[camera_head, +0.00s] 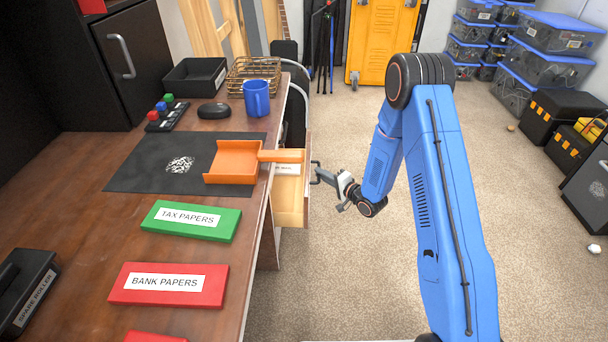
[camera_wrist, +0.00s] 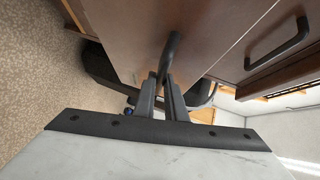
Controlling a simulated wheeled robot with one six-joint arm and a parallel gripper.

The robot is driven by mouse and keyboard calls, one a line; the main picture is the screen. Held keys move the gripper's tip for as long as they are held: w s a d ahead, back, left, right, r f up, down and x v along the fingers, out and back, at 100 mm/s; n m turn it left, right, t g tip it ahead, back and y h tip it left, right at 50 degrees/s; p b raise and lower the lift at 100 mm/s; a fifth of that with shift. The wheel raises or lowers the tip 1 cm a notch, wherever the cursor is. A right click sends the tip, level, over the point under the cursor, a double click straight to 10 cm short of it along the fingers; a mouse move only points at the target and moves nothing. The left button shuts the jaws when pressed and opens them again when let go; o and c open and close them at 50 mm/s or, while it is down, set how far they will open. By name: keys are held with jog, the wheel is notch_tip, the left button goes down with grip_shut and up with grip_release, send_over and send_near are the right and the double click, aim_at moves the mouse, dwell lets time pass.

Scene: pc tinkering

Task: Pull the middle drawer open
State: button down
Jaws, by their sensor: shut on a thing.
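A drawer (camera_head: 291,203) with pale wooden sides stands partly out from the right side of the brown desk. Papers with a white label show inside it. My gripper (camera_head: 318,176) is at its dark bar handle, right of the drawer front. In the wrist view, my gripper (camera_wrist: 164,98) has its fingers closed around the curved handle (camera_wrist: 173,48) on the brown drawer front (camera_wrist: 125,40). Another front with a dark handle (camera_wrist: 278,45) lies beside it, to the right in that view. Lower fronts are hidden in the head view.
An orange scoop (camera_head: 233,162) lies on the desk (camera_head: 110,215), its handle reaching over the open drawer. A green folder (camera_head: 190,221), a red folder (camera_head: 168,285) and a blue mug (camera_head: 256,98) are also there. The carpet (camera_head: 330,260) right of the desk is clear.

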jog(key=d, duration=1.6)
jog(key=shift+s, duration=0.3)
jog(key=c, duration=1.8)
grip_release()
jog(key=v, duration=1.7)
jog(key=shift+s+d, duration=0.1)
